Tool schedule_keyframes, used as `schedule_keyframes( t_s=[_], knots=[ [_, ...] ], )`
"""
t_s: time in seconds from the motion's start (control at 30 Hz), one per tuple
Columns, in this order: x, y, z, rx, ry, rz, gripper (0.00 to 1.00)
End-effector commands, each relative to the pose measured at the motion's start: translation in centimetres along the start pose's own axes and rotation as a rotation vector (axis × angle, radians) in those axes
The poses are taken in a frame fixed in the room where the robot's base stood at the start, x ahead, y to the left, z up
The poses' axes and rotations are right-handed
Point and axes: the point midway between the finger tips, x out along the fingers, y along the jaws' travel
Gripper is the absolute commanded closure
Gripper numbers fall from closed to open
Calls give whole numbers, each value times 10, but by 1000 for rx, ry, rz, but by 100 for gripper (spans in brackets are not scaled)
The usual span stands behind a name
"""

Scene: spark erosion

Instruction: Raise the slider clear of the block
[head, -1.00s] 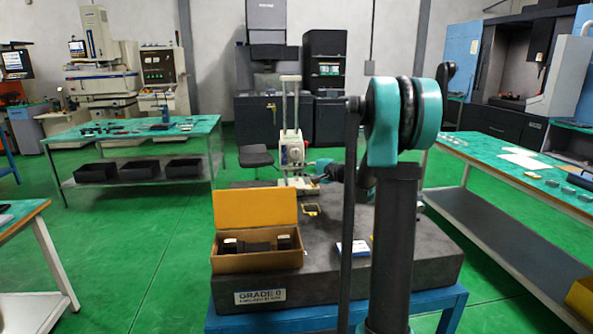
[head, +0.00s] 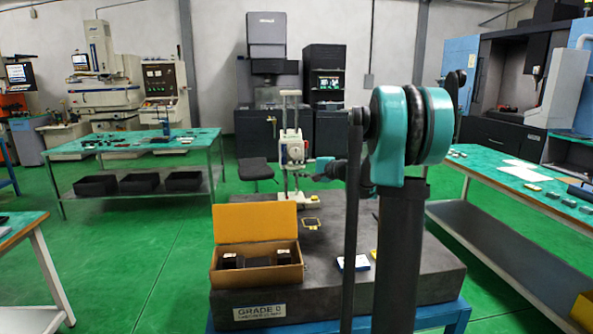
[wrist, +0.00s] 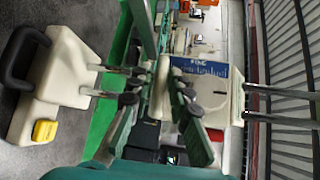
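The height gauge (head: 292,108) stands upright at the far end of the granite plate, with twin rods and a cream base (head: 293,197). Its cream slider (head: 292,150) is partway up the rods, with a clear gap above the base. In the wrist view the slider (wrist: 224,92) carries a blue scale, and the base lies at left with a yellow piece (wrist: 45,131). I cannot surely identify the block.
Green-topped benches stand left (head: 150,140) and right (head: 500,192). The space above the slider is open between the rods.

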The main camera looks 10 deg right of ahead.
Motion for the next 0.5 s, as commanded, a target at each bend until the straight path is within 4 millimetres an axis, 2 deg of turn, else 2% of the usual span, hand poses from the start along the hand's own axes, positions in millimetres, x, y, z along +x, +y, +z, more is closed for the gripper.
schedule_keyframes(
  t_s=[0.27, 0.37, 0.5],
  knots=[
    [-4, 0, 0, 1, 1, -1, 81],
    [-16, 0, -1, 1, 3, -1, 81],
    [-43, 0, -2, 1, 5, -1, 81]
  ],
)
